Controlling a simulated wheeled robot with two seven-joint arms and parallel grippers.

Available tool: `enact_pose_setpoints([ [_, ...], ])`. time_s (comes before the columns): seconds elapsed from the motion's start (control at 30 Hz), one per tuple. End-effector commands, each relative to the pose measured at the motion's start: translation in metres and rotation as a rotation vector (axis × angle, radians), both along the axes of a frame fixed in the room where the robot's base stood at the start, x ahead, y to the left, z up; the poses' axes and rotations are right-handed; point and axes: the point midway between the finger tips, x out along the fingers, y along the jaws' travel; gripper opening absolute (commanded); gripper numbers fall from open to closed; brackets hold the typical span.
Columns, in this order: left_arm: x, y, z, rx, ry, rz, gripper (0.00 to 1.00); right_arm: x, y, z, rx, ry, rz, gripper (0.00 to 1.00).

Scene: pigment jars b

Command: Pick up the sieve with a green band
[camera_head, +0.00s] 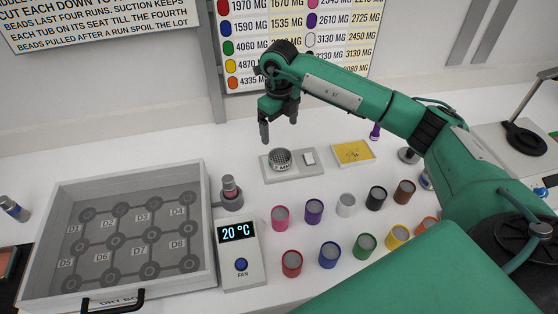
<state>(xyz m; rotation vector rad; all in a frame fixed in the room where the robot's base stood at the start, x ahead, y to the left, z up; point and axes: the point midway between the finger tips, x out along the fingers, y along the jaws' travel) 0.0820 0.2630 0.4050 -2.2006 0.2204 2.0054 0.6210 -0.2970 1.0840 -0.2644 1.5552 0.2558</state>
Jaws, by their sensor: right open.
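A round, light-grey sieve-like cup (280,159) with dark lettering sits upright on a flat grey plate (283,179) at the back middle. I cannot make out a green band on it. A green jar (365,246) stands in the front row of coloured jars. My right gripper (279,131) points down above and just behind the cup in the picture, with its two fingers apart and nothing between them. It does not appear to touch the cup. My left gripper is not in view.
A small white block (309,158) shares the plate. A yellow card (353,153) lies to its right. Several coloured jars, such as a pink one (280,218), stand in front. A grey dry box (207,215) fills the left, beside a temperature unit (239,268).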

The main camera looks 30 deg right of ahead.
Motion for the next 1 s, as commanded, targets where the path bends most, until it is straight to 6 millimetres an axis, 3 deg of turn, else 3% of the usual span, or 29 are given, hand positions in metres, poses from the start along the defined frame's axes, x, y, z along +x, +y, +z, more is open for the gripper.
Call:
enact_pose_setpoints([
  [0.3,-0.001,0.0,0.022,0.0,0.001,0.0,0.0,-0.001,0.001,-0.058,0.004,0.004,0.002,0.9],
  [0.63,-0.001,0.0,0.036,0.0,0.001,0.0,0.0,-0.002,-0.001,-0.082,0.005,0.005,0.002,0.9],
  [0.8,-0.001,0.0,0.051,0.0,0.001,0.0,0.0,-0.003,-0.003,-0.103,0.005,0.005,0.001,0.9],
  [1.0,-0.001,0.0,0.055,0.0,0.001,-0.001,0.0,-0.003,-0.003,-0.123,0.006,0.002,0.002,0.9],
])
